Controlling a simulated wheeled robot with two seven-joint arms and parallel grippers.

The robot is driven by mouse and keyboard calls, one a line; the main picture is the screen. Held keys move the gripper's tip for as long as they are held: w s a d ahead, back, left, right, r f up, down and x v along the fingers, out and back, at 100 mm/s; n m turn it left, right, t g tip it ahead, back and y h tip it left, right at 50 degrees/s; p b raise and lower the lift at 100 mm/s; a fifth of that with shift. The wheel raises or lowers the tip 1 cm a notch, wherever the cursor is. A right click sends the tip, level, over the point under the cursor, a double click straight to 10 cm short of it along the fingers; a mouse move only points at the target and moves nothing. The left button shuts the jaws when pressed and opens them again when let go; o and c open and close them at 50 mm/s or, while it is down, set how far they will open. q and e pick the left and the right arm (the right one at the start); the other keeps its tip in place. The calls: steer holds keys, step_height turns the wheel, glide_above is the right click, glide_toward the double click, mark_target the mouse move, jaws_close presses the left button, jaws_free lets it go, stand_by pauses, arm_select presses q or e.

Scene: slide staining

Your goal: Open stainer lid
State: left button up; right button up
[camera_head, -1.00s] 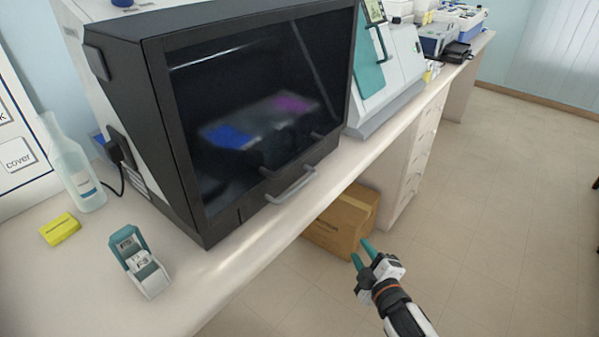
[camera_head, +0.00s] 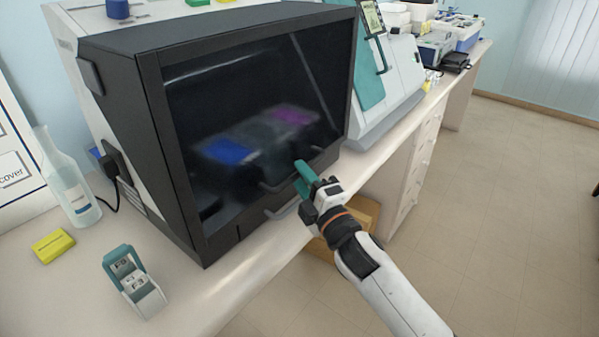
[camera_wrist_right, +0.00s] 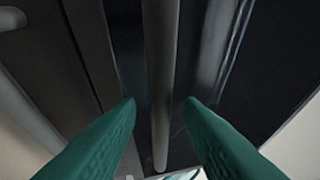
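The stainer is a large black and white cabinet (camera_head: 110,140) on the counter. Its dark glass lid (camera_head: 250,90) is closed, with blurred blue and magenta patches behind it. A grey bar handle (camera_head: 282,210) is on the lower front of the lid, partly hidden by my right gripper. My right gripper (camera_head: 301,174) is at the handle's right end, in front of the glass. In the right wrist view its two teal fingers (camera_wrist_right: 160,106) are apart, with a grey bar (camera_wrist_right: 160,75) between them. I cannot tell whether they touch it. My left gripper is not in view.
A teal and white device (camera_head: 135,283), a yellow block (camera_head: 53,246) and a clear bottle (camera_head: 72,188) stand on the counter at left. A white and teal machine (camera_head: 390,85) is right of the stainer. A cardboard box (camera_head: 362,215) is below the counter. Floor at right is clear.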

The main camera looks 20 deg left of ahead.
steer(key=shift+x, duration=0.75)
jaws_close()
